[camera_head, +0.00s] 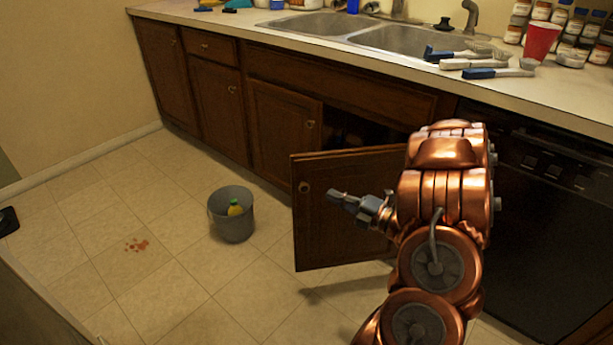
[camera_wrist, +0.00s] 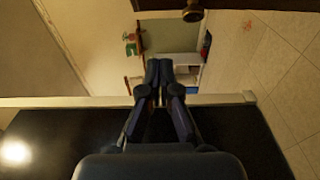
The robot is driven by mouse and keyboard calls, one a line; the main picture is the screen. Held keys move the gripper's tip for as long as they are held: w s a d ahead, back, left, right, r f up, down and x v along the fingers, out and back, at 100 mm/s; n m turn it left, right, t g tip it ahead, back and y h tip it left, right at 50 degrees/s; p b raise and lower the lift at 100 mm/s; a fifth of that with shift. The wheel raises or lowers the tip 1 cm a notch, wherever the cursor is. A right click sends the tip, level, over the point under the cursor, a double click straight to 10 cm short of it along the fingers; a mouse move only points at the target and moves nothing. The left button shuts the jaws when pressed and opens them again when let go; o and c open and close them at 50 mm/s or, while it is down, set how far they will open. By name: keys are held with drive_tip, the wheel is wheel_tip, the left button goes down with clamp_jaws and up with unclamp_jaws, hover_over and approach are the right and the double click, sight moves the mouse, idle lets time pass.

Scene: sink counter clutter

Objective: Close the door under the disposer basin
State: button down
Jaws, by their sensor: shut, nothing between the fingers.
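Below the double sink, the right-hand cabinet door (camera_head: 340,225) stands wide open, swung out into the room. Its outer face and round knob (camera_head: 305,187) show. The dark cabinet opening (camera_head: 355,130) is partly visible behind it. The right basin (camera_head: 410,40) is above; I cannot see a disposer. My gripper (camera_head: 336,196) is in front of the door's outer face, pointing left toward the knob; contact cannot be told. In the wrist view the fingers (camera_wrist: 159,70) are together and empty, with a round knob (camera_wrist: 193,12) above them. My arm hides the door's right part.
The neighbouring door (camera_head: 280,130) under the left basin (camera_head: 310,24) is shut. A grey bucket (camera_head: 232,225) stands on the floor left of the open door. A black dishwasher (camera_head: 545,220) is at right. Brushes (camera_head: 485,66) and a red cup (camera_head: 541,42) are on the counter.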

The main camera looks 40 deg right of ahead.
approach(296, 171)
drive_tip(key=w+a, duration=0.2)
drive_tip(key=a, duration=0.2)
drive_tip(key=w, duration=0.1)
drive_tip(key=w+d, duration=0.1)
drive_tip(key=shift+w+b, duration=0.3)
drive_tip(key=shift+b, duration=0.05)
drive_tip(key=shift+w+d, duration=0.4)
drive_tip(key=shift+w, duration=0.3)
